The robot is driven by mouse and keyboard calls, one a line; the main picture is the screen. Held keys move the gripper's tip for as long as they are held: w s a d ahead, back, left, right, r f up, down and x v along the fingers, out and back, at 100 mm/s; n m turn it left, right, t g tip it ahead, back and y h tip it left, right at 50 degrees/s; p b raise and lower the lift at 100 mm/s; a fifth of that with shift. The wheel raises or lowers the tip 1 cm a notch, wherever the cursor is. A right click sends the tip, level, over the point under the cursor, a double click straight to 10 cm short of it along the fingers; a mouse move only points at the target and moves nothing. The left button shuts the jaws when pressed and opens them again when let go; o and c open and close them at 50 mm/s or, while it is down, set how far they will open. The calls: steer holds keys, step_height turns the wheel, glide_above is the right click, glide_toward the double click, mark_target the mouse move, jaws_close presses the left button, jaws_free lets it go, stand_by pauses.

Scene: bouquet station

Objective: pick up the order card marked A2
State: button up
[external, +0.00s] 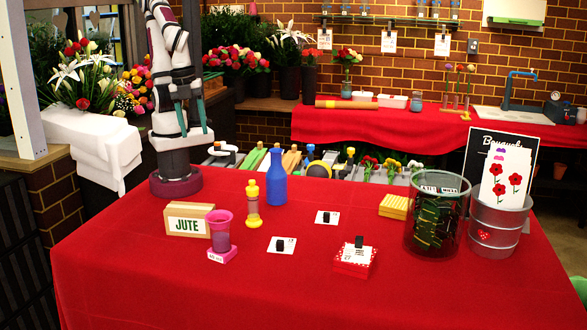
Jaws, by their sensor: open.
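Small white cards with black blocks on them show on the red table. One card (319,215) lies near the middle of the table. A second card (290,251) lies nearer the front and to the left. A third pale card (355,256) with a black block lies on a small red box (352,269) at the front. The print is too small to tell which is A2. My gripper (193,133) hangs above my base at the back left, fingers pointing down. It is open and empty, well away from the cards.
A yellow block (394,207), a dark glass container (436,222) and a metal bucket (497,235) stand right. The front table is clear.

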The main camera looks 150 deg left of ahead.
steer(key=w+a+f+n+t+h, duration=0.1)
steer(key=w+f+n+t, duration=0.35)
steer(key=w, duration=0.85)
steer(key=n+t+y, duration=0.4)
steer(key=n+y, duration=0.5)
glide_above(325, 213)
steer(key=s+d, duration=0.3)
step_height(325, 213, down, 8)
steer(key=f, duration=0.5)
steer(key=shift+a+f, duration=0.2)
steer(key=shift+f, duration=0.15)
steer(key=shift+w+a+f, duration=0.7)
steer(key=shift+w+f, duration=0.05)
steer(key=shift+f, duration=0.15)
steer(key=shift+w+a+f, duration=0.2)
steer(key=shift+w+a, duration=0.05)
steer(key=shift+w, duration=0.05)
jaws_close()
